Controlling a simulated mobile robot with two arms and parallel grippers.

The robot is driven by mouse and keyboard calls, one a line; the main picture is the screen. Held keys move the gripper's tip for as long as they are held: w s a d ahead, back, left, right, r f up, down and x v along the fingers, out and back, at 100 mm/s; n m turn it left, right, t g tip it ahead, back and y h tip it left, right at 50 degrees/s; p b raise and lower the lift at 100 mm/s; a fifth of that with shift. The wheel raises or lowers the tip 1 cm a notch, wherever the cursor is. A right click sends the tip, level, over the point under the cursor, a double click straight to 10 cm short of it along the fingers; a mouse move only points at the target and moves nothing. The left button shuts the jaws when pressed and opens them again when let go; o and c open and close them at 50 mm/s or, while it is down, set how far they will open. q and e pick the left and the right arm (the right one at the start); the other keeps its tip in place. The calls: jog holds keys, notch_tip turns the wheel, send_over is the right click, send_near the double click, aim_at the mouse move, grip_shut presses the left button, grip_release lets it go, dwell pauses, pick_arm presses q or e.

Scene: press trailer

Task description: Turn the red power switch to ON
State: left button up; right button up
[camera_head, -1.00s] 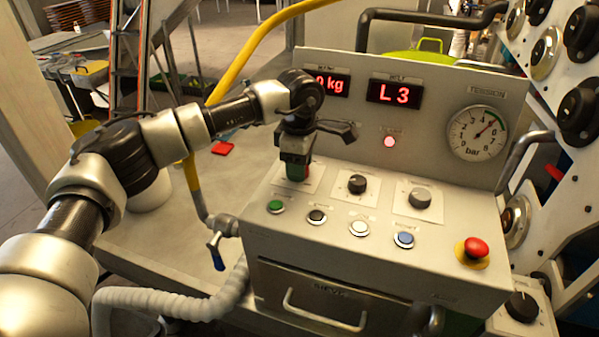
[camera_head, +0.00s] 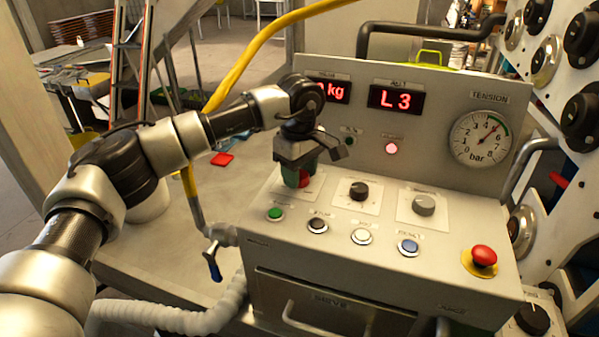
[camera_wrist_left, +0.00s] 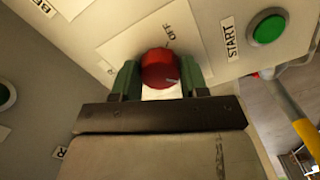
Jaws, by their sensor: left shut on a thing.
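The red power switch (camera_wrist_left: 160,68) is a round red knob on a pale plate marked OFF in the left wrist view. A light mark on its rim faces the lower right of that picture, away from the OFF label (camera_wrist_left: 169,33). My left gripper (camera_wrist_left: 161,78) is shut on the knob, with one green finger on each side. In the head view my left gripper (camera_head: 300,172) reaches down onto the panel's left side and hides most of the red switch (camera_head: 304,180). No ON label is readable. My right gripper is not in view.
The sloped panel also has a green START button (camera_head: 275,214), two dark knobs (camera_head: 358,190) (camera_head: 423,205), several push buttons and a red emergency stop (camera_head: 484,255). Displays (camera_head: 396,99) and a tension gauge (camera_head: 480,138) are behind. A yellow hose (camera_head: 232,78) passes at left.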

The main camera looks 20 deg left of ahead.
pick_arm(q)
jog(key=shift+r, duration=0.15)
jog(key=o, duration=0.9)
notch_tip(320, 180, up, 11)
jog(key=shift+f+b, duration=0.15)
jog(key=shift+b, duration=0.55)
